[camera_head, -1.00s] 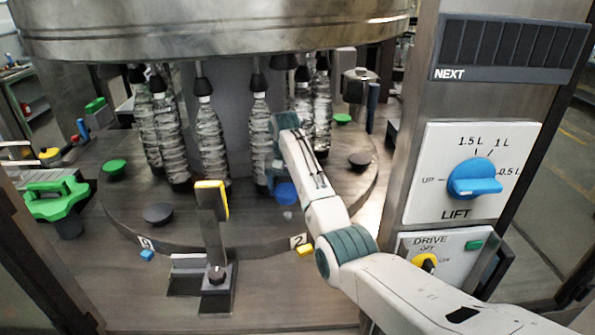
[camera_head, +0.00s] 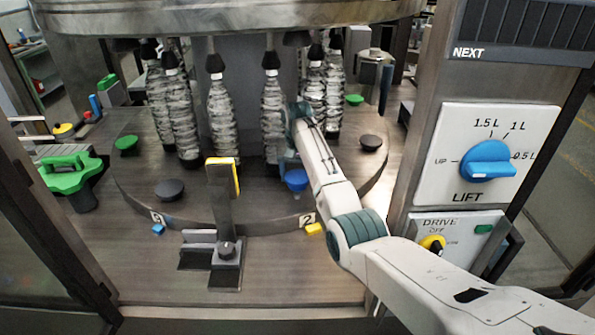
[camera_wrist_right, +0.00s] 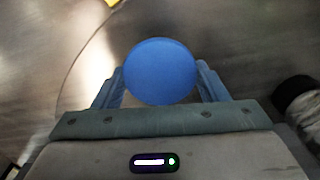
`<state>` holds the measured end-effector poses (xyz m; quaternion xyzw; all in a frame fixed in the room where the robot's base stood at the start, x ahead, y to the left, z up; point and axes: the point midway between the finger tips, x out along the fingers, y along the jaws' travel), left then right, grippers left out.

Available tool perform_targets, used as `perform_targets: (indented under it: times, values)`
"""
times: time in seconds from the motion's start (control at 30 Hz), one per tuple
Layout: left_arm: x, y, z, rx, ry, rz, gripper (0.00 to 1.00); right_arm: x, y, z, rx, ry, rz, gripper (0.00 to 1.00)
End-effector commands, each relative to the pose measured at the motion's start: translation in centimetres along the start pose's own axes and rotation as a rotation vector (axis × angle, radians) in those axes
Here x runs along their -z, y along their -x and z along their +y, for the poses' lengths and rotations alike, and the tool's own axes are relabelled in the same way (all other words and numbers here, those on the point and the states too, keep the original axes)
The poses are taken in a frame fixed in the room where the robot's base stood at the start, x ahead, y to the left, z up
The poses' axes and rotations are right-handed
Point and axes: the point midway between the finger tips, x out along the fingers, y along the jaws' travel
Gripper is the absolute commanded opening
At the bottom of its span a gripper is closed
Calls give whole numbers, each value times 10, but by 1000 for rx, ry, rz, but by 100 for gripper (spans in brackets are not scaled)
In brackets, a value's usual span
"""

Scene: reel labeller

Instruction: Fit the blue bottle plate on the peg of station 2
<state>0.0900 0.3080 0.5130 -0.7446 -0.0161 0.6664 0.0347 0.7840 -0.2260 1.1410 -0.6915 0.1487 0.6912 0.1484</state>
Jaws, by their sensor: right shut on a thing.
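The blue bottle plate (camera_head: 295,180) is a round blue disc at the front right of the round table, behind the station 2 label (camera_head: 307,219). My right gripper (camera_head: 291,165) is shut on it, and in the right wrist view the blue disc (camera_wrist_right: 160,71) sits between the two fingers. The peg of station 2 is not visible; the plate and gripper cover that area. I cannot tell whether the plate rests on the peg or is just above it. My left gripper is not in view.
Wrapped bottles (camera_head: 222,118) hang around the round table (camera_head: 250,205). A black plate (camera_head: 169,189) and a green plate (camera_head: 126,143) stand left; another black plate (camera_head: 371,142) is right. A post with a yellow pad (camera_head: 222,190) stands in front. The control panel (camera_head: 480,165) is right.

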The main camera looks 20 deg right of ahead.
Motion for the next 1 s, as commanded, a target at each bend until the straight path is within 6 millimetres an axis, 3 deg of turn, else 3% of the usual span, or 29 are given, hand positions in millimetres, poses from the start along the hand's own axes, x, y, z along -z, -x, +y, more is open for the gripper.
perform_targets:
  times: [0.37, 1.0]
  values:
    - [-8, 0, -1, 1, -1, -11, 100, 0, -2, 0, 0, 0, 0, 43]
    - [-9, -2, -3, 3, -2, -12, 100, 0, -27, 0, 0, 0, -1, 43]
